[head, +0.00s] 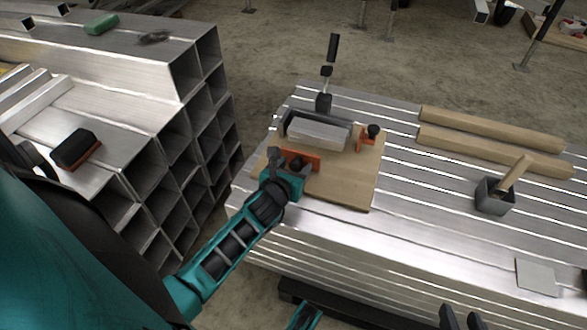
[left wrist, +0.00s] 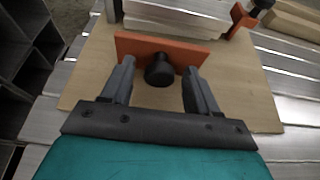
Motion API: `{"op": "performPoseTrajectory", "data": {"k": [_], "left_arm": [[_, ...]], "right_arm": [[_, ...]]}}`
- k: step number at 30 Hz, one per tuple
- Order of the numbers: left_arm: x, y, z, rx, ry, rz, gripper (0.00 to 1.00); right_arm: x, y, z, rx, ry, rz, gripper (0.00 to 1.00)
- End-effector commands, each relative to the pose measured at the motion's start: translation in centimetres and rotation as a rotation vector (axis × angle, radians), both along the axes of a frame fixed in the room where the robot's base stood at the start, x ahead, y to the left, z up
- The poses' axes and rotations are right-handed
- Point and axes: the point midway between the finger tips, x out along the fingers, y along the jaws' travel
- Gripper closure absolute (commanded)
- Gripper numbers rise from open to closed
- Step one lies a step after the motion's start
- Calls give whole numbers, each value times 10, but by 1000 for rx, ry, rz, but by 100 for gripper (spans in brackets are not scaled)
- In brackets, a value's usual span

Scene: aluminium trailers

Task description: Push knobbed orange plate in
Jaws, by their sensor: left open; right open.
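The knobbed orange plate (left wrist: 186,50) stands upright on a wooden base board; its round black knob (left wrist: 159,72) faces me. It also shows in the head view (head: 313,162), partly behind my left gripper. My left gripper (head: 287,158) is open, with one finger on each side of the knob and the tips close to the plate's face. I cannot tell whether they touch it. Behind the plate lies a silver metal block (head: 318,134). My right gripper (head: 461,317) is open and empty at the bottom edge of the head view.
The wooden board (head: 350,185) rests on stacked aluminium profiles. An upright black-handled clamp (head: 324,100) stands behind the block, and a second orange part with a black knob (head: 367,138) is at its right. Wooden bars (head: 490,128) and a grey holder (head: 494,196) lie further right.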

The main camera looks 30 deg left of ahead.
Motion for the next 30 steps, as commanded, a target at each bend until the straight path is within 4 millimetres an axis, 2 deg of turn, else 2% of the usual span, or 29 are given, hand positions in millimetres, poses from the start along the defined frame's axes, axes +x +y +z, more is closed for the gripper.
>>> {"op": "performPoseTrajectory", "data": {"k": [5,23,30], "left_arm": [[0,0,0,0,0,0,42],[0,0,0,0,-1,0,100],[0,0,1,0,-1,0,100]], "right_arm": [[1,0,2,1,-5,1,57],[2,-1,2,-3,-11,5,57],[2,-1,1,-5,-8,4,57]]}}
